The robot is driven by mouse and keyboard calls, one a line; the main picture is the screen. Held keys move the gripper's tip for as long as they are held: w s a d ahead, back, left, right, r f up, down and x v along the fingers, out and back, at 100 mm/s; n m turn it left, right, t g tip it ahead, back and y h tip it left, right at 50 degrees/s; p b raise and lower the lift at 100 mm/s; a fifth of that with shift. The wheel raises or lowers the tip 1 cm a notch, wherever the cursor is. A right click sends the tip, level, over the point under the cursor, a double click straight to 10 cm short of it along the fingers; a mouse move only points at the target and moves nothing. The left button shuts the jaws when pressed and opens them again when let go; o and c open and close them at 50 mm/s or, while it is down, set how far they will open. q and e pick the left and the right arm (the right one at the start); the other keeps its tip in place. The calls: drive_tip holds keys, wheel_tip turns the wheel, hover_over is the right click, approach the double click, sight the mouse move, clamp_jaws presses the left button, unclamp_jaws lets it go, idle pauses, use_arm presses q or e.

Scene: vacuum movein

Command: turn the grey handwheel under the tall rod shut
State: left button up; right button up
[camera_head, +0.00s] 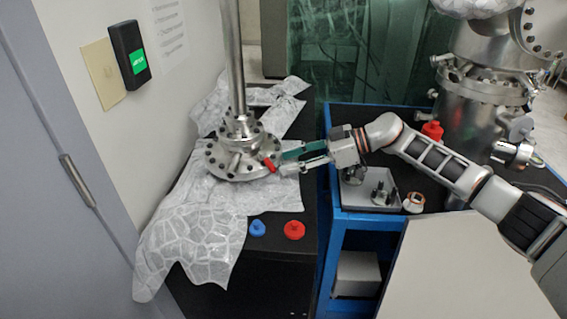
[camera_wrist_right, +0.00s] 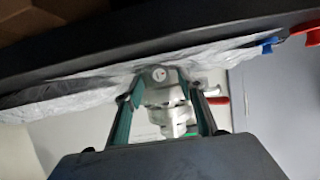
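The tall metal rod (camera_head: 233,60) stands upright on a round grey metal base with bolts and short spokes. The grey handwheel (camera_head: 236,163) appears to be part of this base; its exact outline is hard to separate from the flange. A red handle (camera_head: 268,164) sticks out on its right side and also shows in the right wrist view (camera_wrist_right: 218,100). My right gripper (camera_head: 281,163) is open, its fingertips close to the red handle's side of the base. In the right wrist view, its fingers (camera_wrist_right: 160,82) stand either side of grey metal parts; contact is unclear. My left gripper is not in view.
Crumpled foil (camera_head: 190,225) lies under the base on a black bench. A blue knob (camera_head: 257,228) and a red knob (camera_head: 294,230) lie near its front. A blue-framed cart (camera_head: 329,190) with a tray (camera_head: 388,203) stands right. A wall closes the left.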

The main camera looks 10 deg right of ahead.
drive_tip(key=shift+x, duration=1.1)
drive_tip(key=c, duration=1.1)
drive_tip(key=shift+w+r+m, duration=0.1)
drive_tip(key=shift+r+m, duration=0.05)
drive_tip(key=shift+m, duration=0.15)
drive_tip(key=shift+g+p, duration=0.3)
drive_tip(key=shift+g, duration=0.1)
drive_tip(key=o, duration=1.1)
drive_tip(key=v, duration=1.1)
drive_tip(key=shift+d, duration=0.45)
